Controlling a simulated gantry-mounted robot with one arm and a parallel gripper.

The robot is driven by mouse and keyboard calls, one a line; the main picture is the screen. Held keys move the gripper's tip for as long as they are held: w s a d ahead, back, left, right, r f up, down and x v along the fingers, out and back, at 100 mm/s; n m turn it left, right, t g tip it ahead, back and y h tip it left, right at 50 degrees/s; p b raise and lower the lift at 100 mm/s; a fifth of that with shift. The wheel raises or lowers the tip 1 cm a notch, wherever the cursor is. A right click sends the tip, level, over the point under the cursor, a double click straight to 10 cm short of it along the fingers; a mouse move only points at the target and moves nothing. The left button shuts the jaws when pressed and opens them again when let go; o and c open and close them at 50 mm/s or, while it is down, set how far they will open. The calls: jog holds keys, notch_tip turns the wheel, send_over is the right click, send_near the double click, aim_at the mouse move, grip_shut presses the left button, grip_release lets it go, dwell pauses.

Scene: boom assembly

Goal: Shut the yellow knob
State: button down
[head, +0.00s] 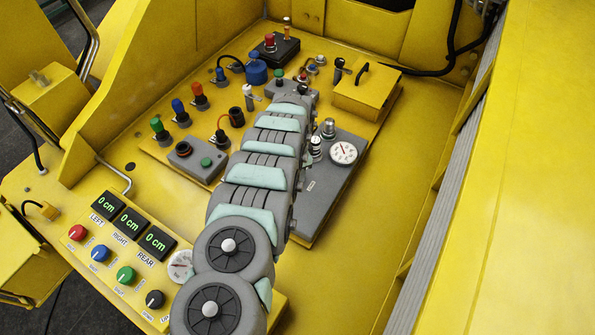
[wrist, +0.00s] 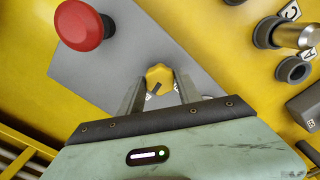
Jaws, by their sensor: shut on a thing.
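The yellow knob (wrist: 158,75) is a small lobed knob with a dark marker at its lower edge, on a grey plate (wrist: 110,55) in the wrist view. My gripper (wrist: 160,83) has one finger on each side of the knob, with its jaws closed on it. The marker slants up to the right. In the head view my arm reaches up from the bottom to the grey panel, and I cannot make out the fingertips or the knob there.
A red mushroom button (wrist: 85,25) stands left of my gripper in the wrist view. A silver knob (wrist: 297,34) and black-ringed parts stand at the right. In the head view, coloured plungers, a yellow box (head: 362,93) and a white gauge (head: 343,153) surround my arm.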

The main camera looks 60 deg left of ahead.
jog(key=shift+m, duration=0.8)
jog(key=c, duration=0.8)
grip_release()
jog(key=shift+r+b, duration=1.45)
jog(key=shift+r, duration=3.95)
